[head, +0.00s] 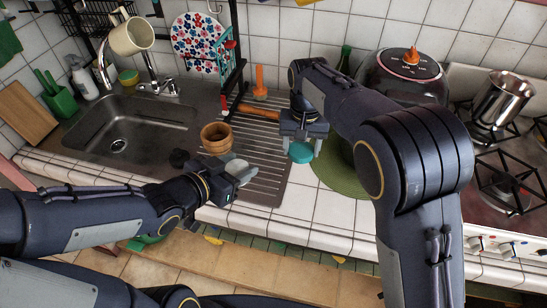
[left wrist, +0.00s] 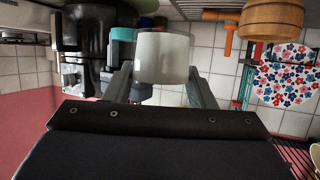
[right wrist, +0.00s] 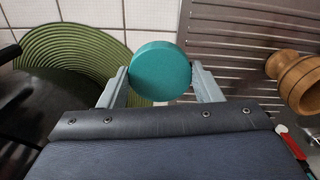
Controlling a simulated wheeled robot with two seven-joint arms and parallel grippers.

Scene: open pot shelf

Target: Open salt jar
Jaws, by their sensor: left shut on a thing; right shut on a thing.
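The salt jar's pale, whitish body (head: 238,167) is between the fingers of my left gripper (head: 228,174), which is shut on it. It shows large in the left wrist view (left wrist: 162,58), held between both fingers. A round teal lid (head: 301,153) is between the fingers of my right gripper (head: 301,140), which is shut on it. The lid fills the space between the fingertips in the right wrist view (right wrist: 160,70). The lid and the jar body are apart, with the lid to the right of the jar in the head view. The inside of the jar is hidden.
A wooden mortar (head: 216,138) stands just behind the jar. A ribbed metal drainboard (head: 262,180) and the sink (head: 125,130) lie to the left. A round green mat (head: 340,175) is behind my right arm. White tiled counter (head: 305,200) is free in front.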

